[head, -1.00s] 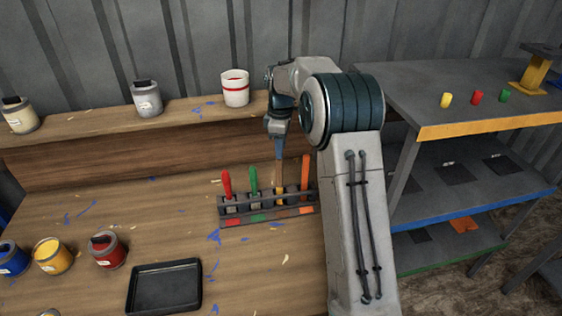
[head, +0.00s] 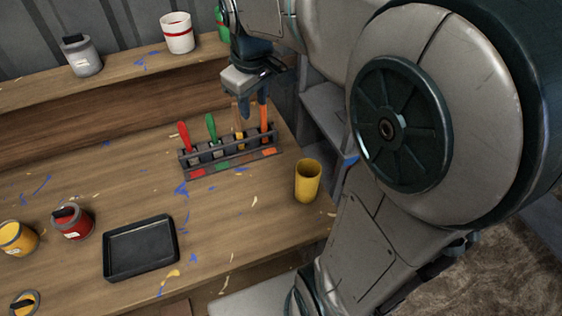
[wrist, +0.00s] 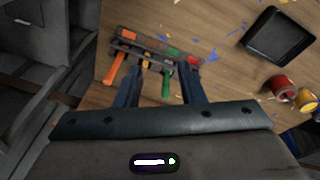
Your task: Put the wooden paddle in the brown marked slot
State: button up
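The wooden paddle (head: 240,138) stands upright in the rack (head: 185,161), in the third position from the left, behind the brown mark; its foot is partly hidden by the rack's rails. It also shows in the wrist view (wrist: 146,64), close to the left finger. My gripper (head: 242,107) points down just above the rack at the paddle's top. In the wrist view my gripper (wrist: 160,68) has its fingers well apart, with no grip on the paddle visible.
Red (head: 184,137), green (head: 211,127) and orange (head: 263,112) handled tools stand in the same rack. A yellow cup (head: 307,182) stands to its right. A black tray (head: 139,248) and paint cans (head: 72,222) are on the bench; a shelf with cans runs behind.

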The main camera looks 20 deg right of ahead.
jog(key=s+f+m, duration=0.2)
jog(key=s, duration=0.5)
jog(key=s+f+m+t, duration=0.1)
jog(key=s+f+m, duration=0.1)
jog(key=s, duration=0.5)
jog(key=shift+s+d+f+m, duration=0.15)
jog(key=shift+s+f+m, duration=0.1)
jog(key=shift+m, duration=0.45)
